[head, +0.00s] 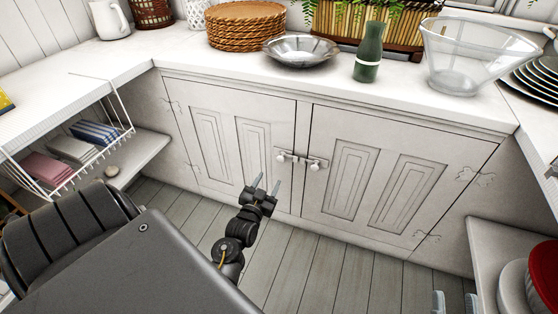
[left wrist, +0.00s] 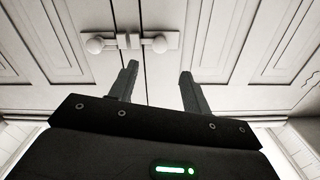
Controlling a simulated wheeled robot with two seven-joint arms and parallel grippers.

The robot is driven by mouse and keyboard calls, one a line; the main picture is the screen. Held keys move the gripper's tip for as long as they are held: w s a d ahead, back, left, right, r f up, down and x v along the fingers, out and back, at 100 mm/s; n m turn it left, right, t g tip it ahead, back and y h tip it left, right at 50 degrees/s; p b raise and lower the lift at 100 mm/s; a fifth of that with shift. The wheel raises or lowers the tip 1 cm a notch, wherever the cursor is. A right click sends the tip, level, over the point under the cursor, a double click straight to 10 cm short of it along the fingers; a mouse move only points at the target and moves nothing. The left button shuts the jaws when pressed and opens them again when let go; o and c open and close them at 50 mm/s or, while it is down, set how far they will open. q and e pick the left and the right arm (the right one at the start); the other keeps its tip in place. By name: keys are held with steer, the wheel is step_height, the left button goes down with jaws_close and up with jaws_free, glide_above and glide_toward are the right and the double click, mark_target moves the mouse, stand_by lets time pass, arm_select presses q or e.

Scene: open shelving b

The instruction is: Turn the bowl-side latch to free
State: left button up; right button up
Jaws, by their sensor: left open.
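The latch (head: 300,159) is a small pale bar lying roughly level across the seam of two white cupboard doors, below the metal bowl. A round knob sits on each side of it. The latch also shows in the left wrist view (left wrist: 128,41), past my fingertips and a little left of them. My left gripper (head: 266,184) is open and empty, in front of the doors and below the latch, apart from it. In the left wrist view my left gripper's fingers (left wrist: 158,80) stand wide apart. Two pale fingertips of my right gripper (head: 454,302) show apart at the bottom edge; the rest is cut off.
On the counter above stand a shallow metal bowl (head: 301,49), a green bottle (head: 369,52), a large glass bowl (head: 470,60) and stacked woven plates (head: 245,25). A wire rack (head: 62,183) is at left. A shelf with red and white bowls (head: 514,288) is at lower right.

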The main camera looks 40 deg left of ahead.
mark_target(280, 160)
arm_select(q)
steer(key=b+x, duration=0.2)
steer(key=x, duration=0.7)
steer(key=shift+w+a+f, duration=0.1)
steer(key=shift+w+a, duration=0.05)
steer(key=shift+w, duration=0.2)
steer(key=shift+w+a+b, duration=0.2)
steer(key=shift+w+b, duration=0.1)
steer(key=shift+w, duration=0.2)
arm_select(e)
steer(key=shift+s+d+r+m+t+y, duration=0.25)
steer(key=shift+d+r+t, duration=0.65)
steer(key=shift+t, duration=0.35)
steer(key=shift+s+d+r+m+t+y, duration=0.15)
steer(key=shift+d+r+m+t, duration=0.1)
steer(key=shift+d+r+t, duration=0.65)
steer(key=shift+a+t, duration=0.2)
steer(key=shift+t, duration=0.15)
